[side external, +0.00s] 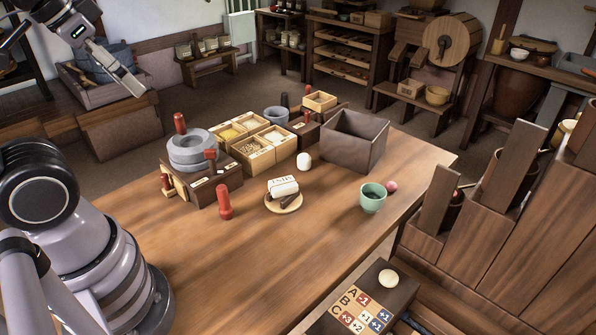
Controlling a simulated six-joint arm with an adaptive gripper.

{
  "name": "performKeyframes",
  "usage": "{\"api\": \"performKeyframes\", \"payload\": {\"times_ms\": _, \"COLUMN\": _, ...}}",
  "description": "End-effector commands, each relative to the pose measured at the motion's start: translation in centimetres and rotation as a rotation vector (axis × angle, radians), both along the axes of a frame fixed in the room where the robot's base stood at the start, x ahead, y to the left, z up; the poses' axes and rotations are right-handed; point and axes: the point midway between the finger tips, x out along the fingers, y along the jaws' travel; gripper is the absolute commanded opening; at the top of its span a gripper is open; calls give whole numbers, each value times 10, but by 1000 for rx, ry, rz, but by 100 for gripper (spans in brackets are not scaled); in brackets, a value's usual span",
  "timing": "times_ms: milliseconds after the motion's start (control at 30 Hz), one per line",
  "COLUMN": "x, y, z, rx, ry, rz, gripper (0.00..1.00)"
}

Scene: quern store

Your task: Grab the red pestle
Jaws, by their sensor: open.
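A red pestle (225,203) stands upright on the wooden table (190,270), in front of the stone quern (191,150) and left of a round wooden plate (284,203). Nothing covers the pestle. The quern has its own red upright handle (180,123), and a smaller red-topped piece (167,183) is at its left. My gripper (133,88) is high at the upper left, well above and away from the pestle. It is open and holds nothing that I can see.
A white block and dark sticks lie on the plate. A white ball (304,161), divided grain boxes (255,143), a dark open box (354,140), a green cup (372,198) and a pink ball (391,187) stand farther right. The table's near middle is clear.

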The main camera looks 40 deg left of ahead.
Motion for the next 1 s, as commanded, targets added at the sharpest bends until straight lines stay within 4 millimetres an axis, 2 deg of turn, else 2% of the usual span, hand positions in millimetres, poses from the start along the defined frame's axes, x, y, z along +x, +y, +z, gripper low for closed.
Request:
{"api": "performKeyframes", "payload": {"times_ms": 167, "x": 2, "y": 0, "z": -2, "rx": 7, "ry": 20, "rz": -7, "gripper": 59}}
{"api": "performKeyframes", "payload": {"times_ms": 267, "x": 8, "y": 1, "z": -11, "rx": 40, "ry": 101, "rz": -34, "gripper": 59}}
{"api": "performKeyframes", "payload": {"times_ms": 367, "x": 19, "y": 1, "z": -29, "rx": 112, "ry": 245, "rz": -87, "gripper": 59}}
{"api": "performKeyframes", "payload": {"times_ms": 700, "x": 59, "y": -2, "z": -108, "rx": 550, "ry": 764, "rz": -354, "gripper": 59}}
{"api": "performKeyframes", "payload": {"times_ms": 1000, "x": 87, "y": -16, "z": -186, "rx": 1071, "ry": 1064, "rz": -638, "gripper": 59}}
